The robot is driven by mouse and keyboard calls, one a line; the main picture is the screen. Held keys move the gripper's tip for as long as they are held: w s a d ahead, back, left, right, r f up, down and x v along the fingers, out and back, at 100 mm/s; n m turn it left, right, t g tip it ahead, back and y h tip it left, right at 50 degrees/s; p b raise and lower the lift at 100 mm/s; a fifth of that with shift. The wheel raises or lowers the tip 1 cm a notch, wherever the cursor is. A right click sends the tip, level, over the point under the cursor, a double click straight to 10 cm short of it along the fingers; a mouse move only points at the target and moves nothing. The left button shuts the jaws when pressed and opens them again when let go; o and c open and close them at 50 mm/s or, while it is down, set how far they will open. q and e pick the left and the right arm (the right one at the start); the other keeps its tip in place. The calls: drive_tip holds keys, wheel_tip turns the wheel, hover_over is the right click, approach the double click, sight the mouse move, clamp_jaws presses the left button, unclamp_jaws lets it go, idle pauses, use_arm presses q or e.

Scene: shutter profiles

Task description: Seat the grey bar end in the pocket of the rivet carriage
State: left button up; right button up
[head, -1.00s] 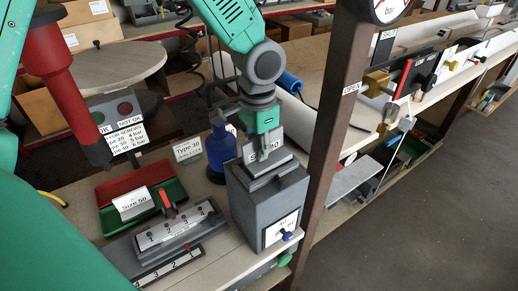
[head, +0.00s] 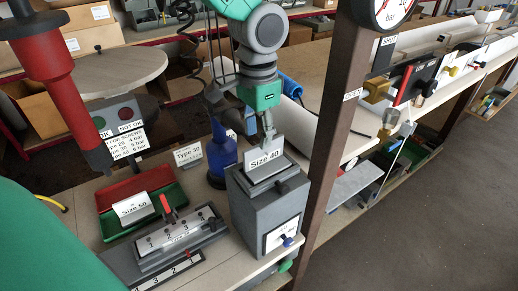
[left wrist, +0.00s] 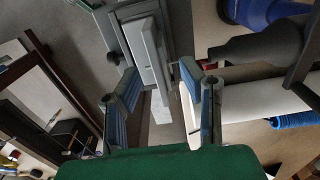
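My left gripper (head: 268,138) hangs just above and behind the "Size 40" plate on a grey box (head: 253,208). In the left wrist view the gripper (left wrist: 159,77) has its two blue-padded fingers apart, with nothing held between them. The grey box (left wrist: 147,52) shows beyond the fingertips. A long pale grey bar (head: 440,44) lies along the right bench. A dark block with a red stripe (head: 406,84) and brass-coloured parts (head: 377,88) sits near it. I cannot tell whether this is the rivet carriage; no pocket can be made out. My right gripper is not in view.
A brown post (head: 338,110) with a pressure gauge (head: 388,8) stands between box and right bench. Left of the box are a blue bottle (head: 221,155), a numbered grey fixture (head: 178,240) and a red and green tray (head: 113,222). A red tool (head: 52,62) hangs at left.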

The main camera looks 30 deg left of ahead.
use_arm(q)
wheel_tip(320, 180, up, 5)
drive_tip(key=shift+r, duration=0.2)
idle(0.6)
